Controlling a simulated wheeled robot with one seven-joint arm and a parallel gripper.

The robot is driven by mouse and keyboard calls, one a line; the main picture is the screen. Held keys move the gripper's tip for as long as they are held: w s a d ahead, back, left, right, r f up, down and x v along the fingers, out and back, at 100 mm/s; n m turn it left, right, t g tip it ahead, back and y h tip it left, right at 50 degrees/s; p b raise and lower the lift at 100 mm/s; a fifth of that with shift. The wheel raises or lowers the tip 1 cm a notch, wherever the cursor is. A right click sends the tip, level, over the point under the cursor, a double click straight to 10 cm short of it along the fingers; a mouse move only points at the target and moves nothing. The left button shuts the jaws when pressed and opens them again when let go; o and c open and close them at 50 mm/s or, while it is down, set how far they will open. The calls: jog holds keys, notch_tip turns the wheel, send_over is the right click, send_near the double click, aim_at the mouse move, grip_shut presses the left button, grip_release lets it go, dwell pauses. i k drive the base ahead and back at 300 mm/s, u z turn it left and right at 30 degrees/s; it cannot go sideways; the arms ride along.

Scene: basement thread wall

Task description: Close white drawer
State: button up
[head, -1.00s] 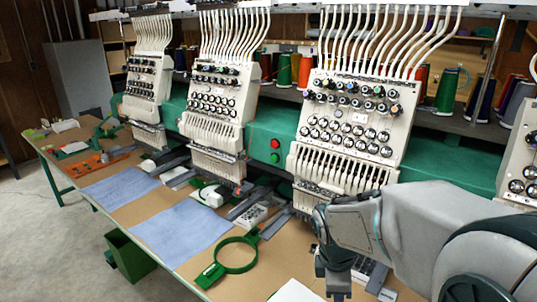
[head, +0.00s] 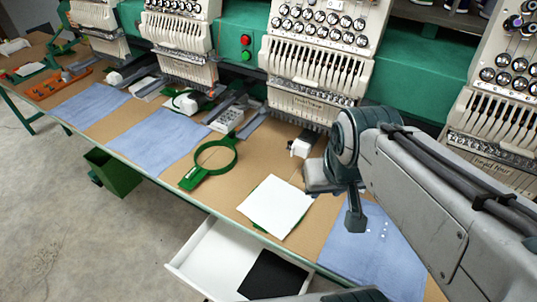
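The white drawer (head: 205,258) is pulled out below the front edge of the table in the head view. A flat black item (head: 272,275) lies inside it. The drawer's lower right part is cut off or covered by my arm at the bottom edge. My gripper (head: 352,225) hangs over the tabletop, up and to the right of the drawer and apart from it. I cannot tell how far its fingers are apart.
The table (head: 250,196) holds a white square sheet (head: 275,206), a green hoop (head: 213,160) and blue cloths (head: 158,140). Embroidery machines (head: 315,60) line the back. A green bin (head: 112,172) stands below the table at left. The concrete floor (head: 60,240) in front is clear.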

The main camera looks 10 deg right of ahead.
aim_at(213, 263)
jog(key=k, duration=0.5)
jog(key=u, duration=0.95)
jog(key=i, duration=0.3)
jog(key=u, duration=0.1)
jog(key=k, duration=0.5)
jog(key=u, duration=0.7)
jog(key=i, duration=0.5)
